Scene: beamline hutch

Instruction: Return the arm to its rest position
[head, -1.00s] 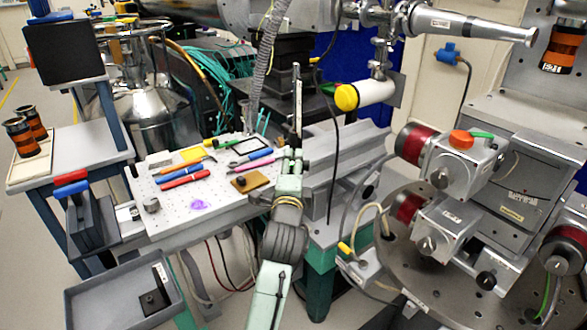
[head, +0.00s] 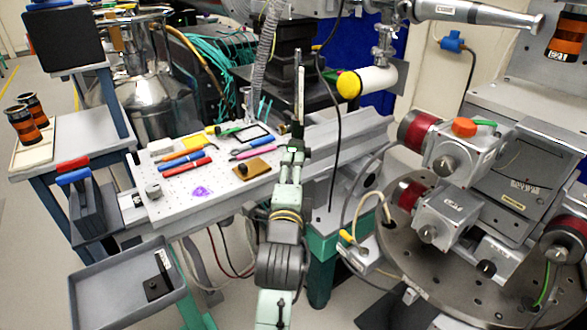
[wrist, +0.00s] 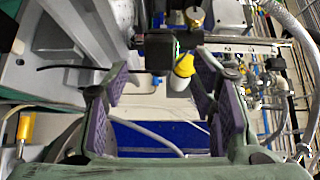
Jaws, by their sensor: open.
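My arm rises from the bottom middle of the head view, and my gripper (head: 299,85) points up beside the right end of the white perforated table (head: 220,203). In the wrist view my gripper (wrist: 160,100) is open, with its two purple-padded fingers wide apart and nothing between them. Beyond the fingers a yellow-and-white cylinder (wrist: 182,68) shows, apart from the pads. The same cylinder (head: 366,82) is to the right of my gripper in the head view.
On the table lie red and blue tools (head: 187,165), a brown block (head: 252,169) and a purple patch (head: 202,191). A grey tray (head: 90,312) is at lower left. Motor blocks on a round plate (head: 405,275) fill the right. A rail (head: 350,135) runs behind my arm.

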